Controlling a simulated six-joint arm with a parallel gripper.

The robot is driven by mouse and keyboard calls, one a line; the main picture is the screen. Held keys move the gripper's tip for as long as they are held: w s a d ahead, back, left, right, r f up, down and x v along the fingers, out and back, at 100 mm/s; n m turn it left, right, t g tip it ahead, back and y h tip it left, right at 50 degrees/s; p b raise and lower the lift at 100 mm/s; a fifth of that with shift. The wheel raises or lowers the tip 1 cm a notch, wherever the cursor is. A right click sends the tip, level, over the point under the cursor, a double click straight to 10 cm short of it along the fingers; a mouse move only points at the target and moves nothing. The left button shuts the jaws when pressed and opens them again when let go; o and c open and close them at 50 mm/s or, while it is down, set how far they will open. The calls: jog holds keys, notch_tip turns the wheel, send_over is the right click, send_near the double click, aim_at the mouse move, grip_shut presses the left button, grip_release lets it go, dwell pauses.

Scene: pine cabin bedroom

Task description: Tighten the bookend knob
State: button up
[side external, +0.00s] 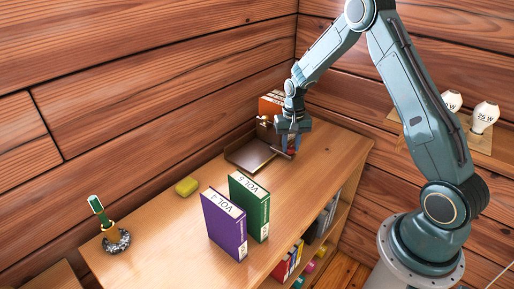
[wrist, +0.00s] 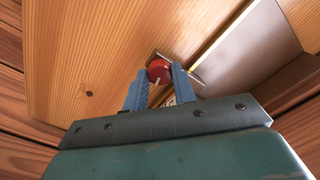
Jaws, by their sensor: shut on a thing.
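The bookend is a brown metal piece (side external: 249,156) on the shelf top, near the back wall; its smooth plate (wrist: 235,52) shows at the upper right of the wrist view. The red knob (wrist: 159,70), with a white pointer mark, sits at a small bracket edge. My gripper (wrist: 160,75) is shut on the knob, one blue finger on each side. In the side view my gripper (side external: 290,151) points down at the right end of the bookend, and the fingers mostly hide the knob.
An orange-red book (side external: 271,105) stands behind my gripper. Purple (side external: 224,226) and green (side external: 250,206) volumes stand upright in front. Bulbs (side external: 485,117) stand on a wall ledge at right. The shelf's right end is clear.

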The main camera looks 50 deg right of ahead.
aim_at(290, 147)
jog(key=shift+m, duration=0.9)
jog(key=o, duration=1)
jog(key=shift+r, duration=0.1)
notch_tip(290, 147, up, 14)
dwell(0.3)
